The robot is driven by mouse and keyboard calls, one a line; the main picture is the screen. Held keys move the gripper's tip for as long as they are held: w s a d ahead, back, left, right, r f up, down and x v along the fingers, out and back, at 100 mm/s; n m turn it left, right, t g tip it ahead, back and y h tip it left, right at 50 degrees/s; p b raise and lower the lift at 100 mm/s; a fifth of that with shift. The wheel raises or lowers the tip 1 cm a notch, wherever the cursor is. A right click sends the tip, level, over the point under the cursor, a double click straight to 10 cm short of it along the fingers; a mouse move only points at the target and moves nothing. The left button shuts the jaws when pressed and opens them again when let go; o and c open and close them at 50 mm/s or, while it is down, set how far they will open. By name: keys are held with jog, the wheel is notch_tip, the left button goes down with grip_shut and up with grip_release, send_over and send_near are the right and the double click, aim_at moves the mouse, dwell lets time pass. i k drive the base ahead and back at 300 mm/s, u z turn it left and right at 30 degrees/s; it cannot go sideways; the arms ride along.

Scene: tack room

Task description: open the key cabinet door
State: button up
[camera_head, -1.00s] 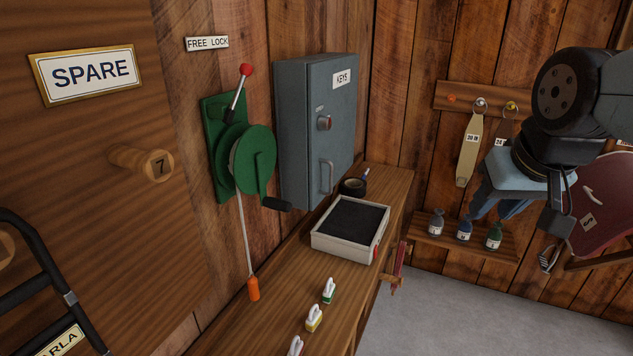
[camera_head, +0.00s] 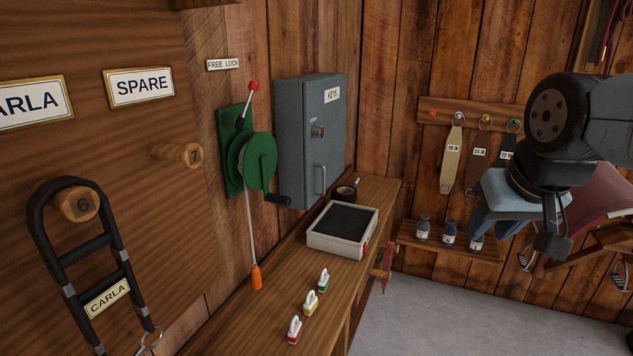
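The key cabinet (camera_head: 297,140) is a grey-blue metal box on the wooden wall, labelled KEYS. Its door (camera_head: 332,150) looks closed. The door carries a round knob (camera_head: 317,131) with a bit of red showing, and below it a vertical bar handle (camera_head: 320,181). My gripper (camera_head: 547,240) hangs at the right of the view, well apart from the cabinet. Its fingers are small and partly hidden by my wrist, so I cannot tell how far apart they are.
A green winch (camera_head: 258,160) with a red-tipped lever and crank is just left of the cabinet. Below, a wooden counter (camera_head: 350,225) bears a dark-topped tray (camera_head: 312,241), a round dark pot (camera_head: 345,192) and small colored tags (camera_head: 310,303). Grey floor lies open at right.

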aim_at(324, 99)
jog(key=z, duration=0.1)
jog(key=i, duration=0.9)
jog(key=u, duration=0.05)
